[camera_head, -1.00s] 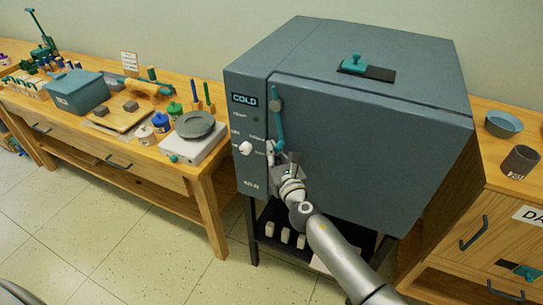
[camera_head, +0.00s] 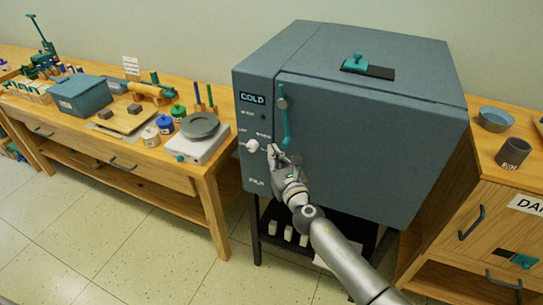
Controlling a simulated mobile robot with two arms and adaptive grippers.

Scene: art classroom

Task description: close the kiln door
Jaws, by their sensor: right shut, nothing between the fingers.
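The kiln (camera_head: 340,50) is a blue-grey box on a dark stand, with a panel reading COLD at its left front. Its door (camera_head: 370,150) sits across the front, flush or almost flush with the body; I cannot tell whether a thin gap is left. A teal upright handle (camera_head: 284,122) is at the door's left edge. My right gripper (camera_head: 273,152) is shut and empty, just below the handle near the panel's white knob (camera_head: 252,146). Whether it touches the door is unclear. My left gripper is out of view.
A wooden table (camera_head: 140,168) with a teal box (camera_head: 82,95), paint jars and a small wheel (camera_head: 200,125) stands left. A wooden cabinet (camera_head: 470,190) with a bowl (camera_head: 496,118) and a dark cup (camera_head: 513,152) stands right. White blocks lie under the kiln. The floor in front is open.

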